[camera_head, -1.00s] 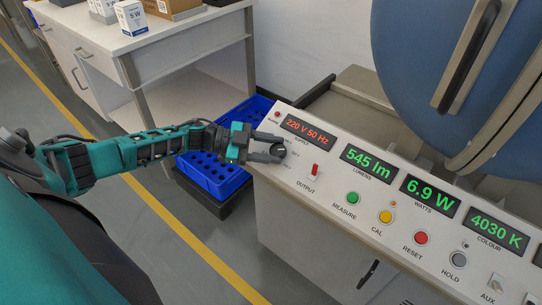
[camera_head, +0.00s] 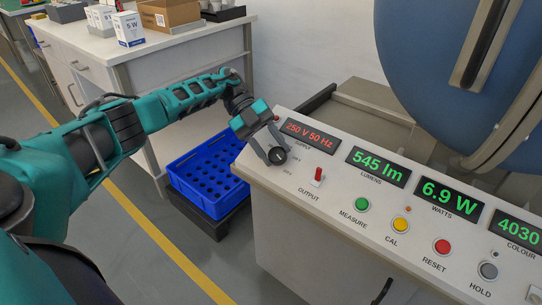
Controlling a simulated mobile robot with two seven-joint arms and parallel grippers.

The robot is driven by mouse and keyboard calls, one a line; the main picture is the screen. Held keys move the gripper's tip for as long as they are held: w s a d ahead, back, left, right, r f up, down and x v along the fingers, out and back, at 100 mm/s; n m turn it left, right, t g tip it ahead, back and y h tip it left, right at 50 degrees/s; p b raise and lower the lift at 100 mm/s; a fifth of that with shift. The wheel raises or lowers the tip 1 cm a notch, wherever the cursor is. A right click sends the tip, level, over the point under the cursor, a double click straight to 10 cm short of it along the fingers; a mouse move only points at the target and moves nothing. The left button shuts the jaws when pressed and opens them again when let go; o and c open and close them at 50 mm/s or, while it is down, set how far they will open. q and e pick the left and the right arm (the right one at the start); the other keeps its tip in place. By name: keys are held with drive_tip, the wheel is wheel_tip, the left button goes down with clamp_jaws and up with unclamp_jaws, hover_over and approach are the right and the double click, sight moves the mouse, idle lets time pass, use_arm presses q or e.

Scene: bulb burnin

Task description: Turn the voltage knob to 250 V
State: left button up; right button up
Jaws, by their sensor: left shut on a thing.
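The voltage knob (camera_head: 277,155) is a small dark round knob at the left end of the sloping white control panel (camera_head: 330,200). My left gripper (camera_head: 270,149) is shut on the knob, reaching it from the upper left, and its fingers hide part of the knob and some labels around it. The red supply display (camera_head: 310,133) just above the knob reads 250 V 50 Hz. My right gripper is not in view.
Right of the knob are the red output switch (camera_head: 318,175), the green measure button (camera_head: 362,204) and other buttons. A blue crate (camera_head: 205,160) stands below on the left. A white bench (camera_head: 140,55) with boxes is behind. A large blue dome (camera_head: 430,60) rises behind the panel.

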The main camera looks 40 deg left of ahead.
use_arm(q)
drive_tip(key=shift+d+m+g+y+b, duration=0.1)
drive_tip(key=shift+m+g+y+b, duration=0.35)
drive_tip(key=shift+m+g+y, duration=0.25)
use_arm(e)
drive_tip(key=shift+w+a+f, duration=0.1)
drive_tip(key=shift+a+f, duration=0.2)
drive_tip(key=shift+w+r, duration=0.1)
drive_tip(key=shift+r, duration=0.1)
use_arm(q)
drive_tip(key=o, duration=0.8)
drive_tip(key=shift+o, duration=1.2)
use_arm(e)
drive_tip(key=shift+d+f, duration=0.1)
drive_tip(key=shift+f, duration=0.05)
use_arm(q)
drive_tip(key=shift+w+r, duration=0.1)
drive_tip(key=shift+r, duration=0.1)
